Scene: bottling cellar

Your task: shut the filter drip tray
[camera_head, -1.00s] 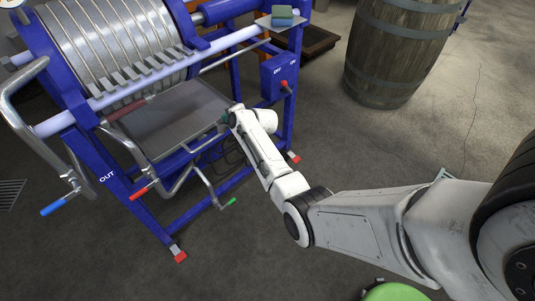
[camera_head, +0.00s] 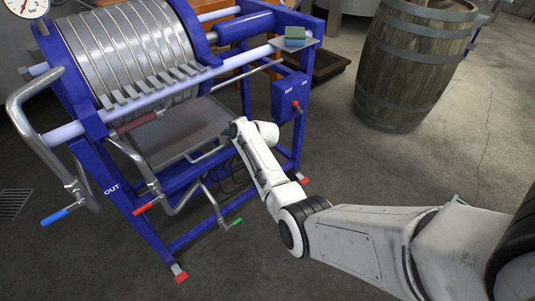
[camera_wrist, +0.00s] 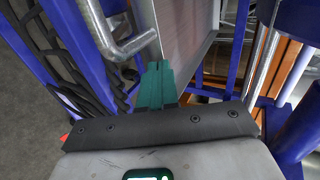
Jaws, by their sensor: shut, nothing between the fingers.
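The filter drip tray (camera_head: 185,136) is a flat grey metal tray under the ribbed plates of the blue-framed filter. It sticks out from beneath the plates toward my side. A bent metal handle bar (camera_head: 206,155) runs along its near side. My gripper (camera_head: 229,131) is at the tray's right front corner, its tip partly hidden by my wrist. In the wrist view its green fingers (camera_wrist: 157,84) are together and empty, close beside the grey tray panel (camera_wrist: 187,40). I cannot tell whether they touch it.
Bent pipes with a red-handled valve (camera_head: 147,205) and a green-handled valve (camera_head: 231,223) stand below and left of the tray. A switch box (camera_head: 287,100) is on the right leg. A wooden barrel (camera_head: 412,70) stands at the back right.

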